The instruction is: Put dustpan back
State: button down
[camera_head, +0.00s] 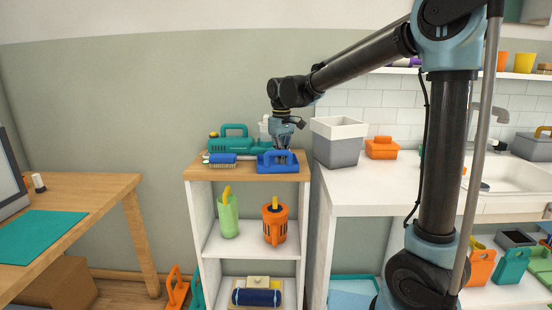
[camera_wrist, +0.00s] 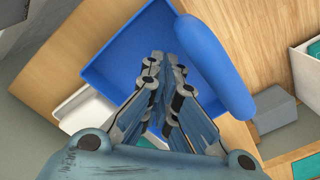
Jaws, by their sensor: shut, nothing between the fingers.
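A blue dustpan (camera_head: 278,165) lies on the wooden top of the narrow white shelf unit, at its right front. In the wrist view, its tray (camera_wrist: 115,65) and thick rounded handle (camera_wrist: 215,68) fill the upper middle. My gripper (camera_head: 281,146) points down at the dustpan from above; in the wrist view its fingertips (camera_wrist: 165,62) are together over the tray, beside the handle. It is shut and empty. Whether the fingertips touch the tray I cannot tell. Part of the tray is hidden behind the fingers.
A blue brush (camera_head: 222,158) and a green tool case (camera_head: 231,142) sit left of the dustpan. A grey bin (camera_head: 338,145) and orange box (camera_head: 382,148) stand on the white counter (camera_head: 375,190) to the right. A wooden desk (camera_head: 95,190) is at the left.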

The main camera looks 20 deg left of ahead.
aim_at(295, 157)
notch_tip(295, 157, up, 10)
jog(key=f+m, duration=0.3)
jog(key=m, duration=0.4)
jog(key=f+m, duration=0.4)
jog(key=m, duration=0.3)
jog(key=s+f+m, duration=0.1)
jog(key=f+m, duration=0.2)
jog(key=m, duration=0.5)
jog(key=shift+a+f, duration=0.25)
jog(key=shift+a, duration=0.1)
jog(key=shift+w+d+f, duration=0.1)
jog(key=shift+w+d, duration=0.55)
jog(key=shift+d, duration=0.3)
jog(key=shift+w+d, duration=0.5)
jog(key=shift+d, duration=0.25)
jog(key=shift+w+d, duration=0.65)
jog(key=shift+d, duration=0.35)
